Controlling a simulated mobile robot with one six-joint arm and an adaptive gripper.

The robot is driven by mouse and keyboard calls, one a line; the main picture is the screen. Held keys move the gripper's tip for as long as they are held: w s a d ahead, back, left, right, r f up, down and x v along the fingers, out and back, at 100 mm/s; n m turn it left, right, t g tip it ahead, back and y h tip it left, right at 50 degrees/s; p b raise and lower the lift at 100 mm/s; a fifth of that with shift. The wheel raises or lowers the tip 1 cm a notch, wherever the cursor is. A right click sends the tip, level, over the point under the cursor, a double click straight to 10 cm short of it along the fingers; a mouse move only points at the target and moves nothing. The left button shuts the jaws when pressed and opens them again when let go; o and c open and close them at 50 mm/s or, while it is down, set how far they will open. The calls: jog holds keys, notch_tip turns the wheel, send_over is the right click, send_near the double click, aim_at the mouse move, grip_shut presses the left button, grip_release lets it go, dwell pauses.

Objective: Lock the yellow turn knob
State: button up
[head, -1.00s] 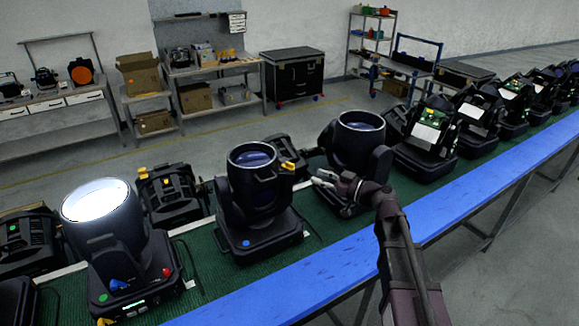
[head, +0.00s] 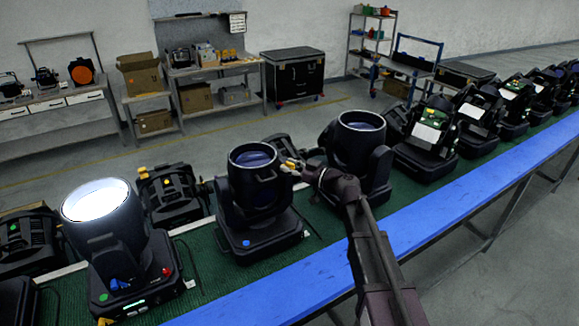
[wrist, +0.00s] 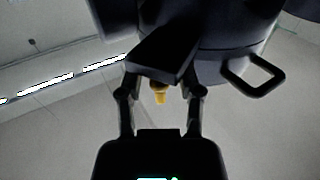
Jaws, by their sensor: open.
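The yellow turn knob (head: 287,166) is on the right side of the middle black par can (head: 254,190). In the wrist view the yellow knob (wrist: 160,93) hangs under a dark block of the fixture (wrist: 165,55), partly hidden by it. My gripper (head: 297,168) is at the knob, on the right of the can. In the wrist view my gripper (wrist: 160,95) is open, with one finger on each side of the knob. I cannot tell whether the fingers touch it.
Another par can (head: 360,145) stands close to the right of my gripper. A lit par can (head: 97,205) stands to the left. They sit on a green conveyor (head: 210,285) with a blue edge (head: 430,218). In the wrist view a handle loop (wrist: 255,75) sticks out at the right.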

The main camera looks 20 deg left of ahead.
grip_shut()
jog(key=shift+w+n+g, duration=0.1)
jog(key=shift+n+g, duration=0.2)
jog(key=shift+g, duration=0.1)
jog(key=shift+n+g, duration=0.4)
jog(key=shift+g, duration=0.3)
jog(key=shift+w+n+g, duration=0.1)
jog(key=shift+n+g, duration=1.3)
jog(key=shift+g, duration=0.8)
jog(key=shift+n+g, duration=0.7)
jog(key=shift+g, duration=0.3)
jog(key=shift+s, duration=0.2)
